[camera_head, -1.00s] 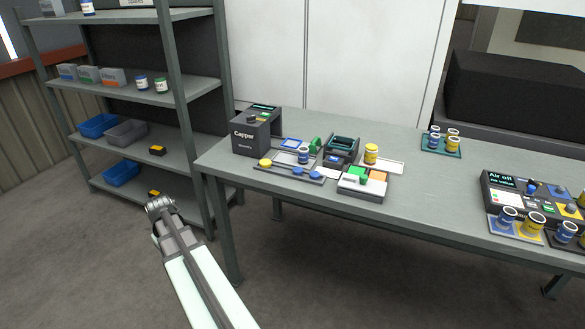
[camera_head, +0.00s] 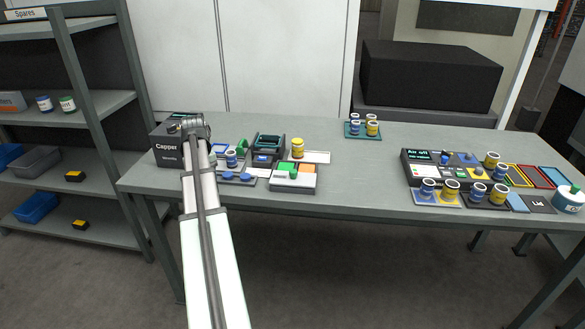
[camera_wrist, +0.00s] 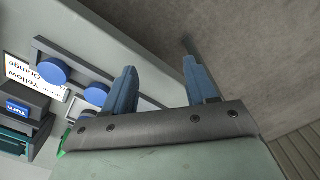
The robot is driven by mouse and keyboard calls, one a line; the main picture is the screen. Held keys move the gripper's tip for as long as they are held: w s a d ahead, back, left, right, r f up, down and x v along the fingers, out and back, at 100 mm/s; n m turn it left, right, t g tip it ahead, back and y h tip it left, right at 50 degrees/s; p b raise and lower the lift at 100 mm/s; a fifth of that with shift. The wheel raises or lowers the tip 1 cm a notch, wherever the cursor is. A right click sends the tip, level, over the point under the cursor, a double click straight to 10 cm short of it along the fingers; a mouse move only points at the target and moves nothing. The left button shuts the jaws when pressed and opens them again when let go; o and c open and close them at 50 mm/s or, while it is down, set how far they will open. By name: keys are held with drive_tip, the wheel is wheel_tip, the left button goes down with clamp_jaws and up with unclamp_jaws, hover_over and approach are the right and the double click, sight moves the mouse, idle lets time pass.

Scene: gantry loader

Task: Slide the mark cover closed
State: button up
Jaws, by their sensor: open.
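No part is labelled as the mark cover, so I cannot tell for certain which piece it is. A dark rail with round blue knobs (camera_head: 237,177) lies along the table's front edge, right of the Capper box (camera_head: 167,157). The rail's blue knobs also show in the wrist view (camera_wrist: 55,71). Near them there are a white "Yellow Orange" card (camera_wrist: 25,76) and a dark device with a blue "Turn" label (camera_wrist: 19,108). My gripper (camera_wrist: 160,70) is open, with nothing between its fingers. In the head view my arm partly hides the Capper and the rail's left end.
A control console (camera_head: 440,170) with several jars is at the right. The middle of the table (camera_head: 365,180) is clear. Shelves stand left.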

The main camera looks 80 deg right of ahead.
drive_tip(key=s+d+r+m, duration=0.1)
drive_tip(key=s+d+r, duration=0.3)
drive_tip(key=s, duration=0.3)
drive_tip(key=s+d+r+m, duration=0.1)
drive_tip(key=s+d+r, duration=0.25)
drive_tip(key=s, duration=0.25)
drive_tip(key=m, duration=0.1)
approach(293, 171)
wheel_tip(293, 171, down, 8)
drive_tip(key=shift+d+f, duration=0.1)
drive_tip(key=shift+f, duration=0.15)
drive_tip(key=shift+c, duration=0.5)
clamp_jaws()
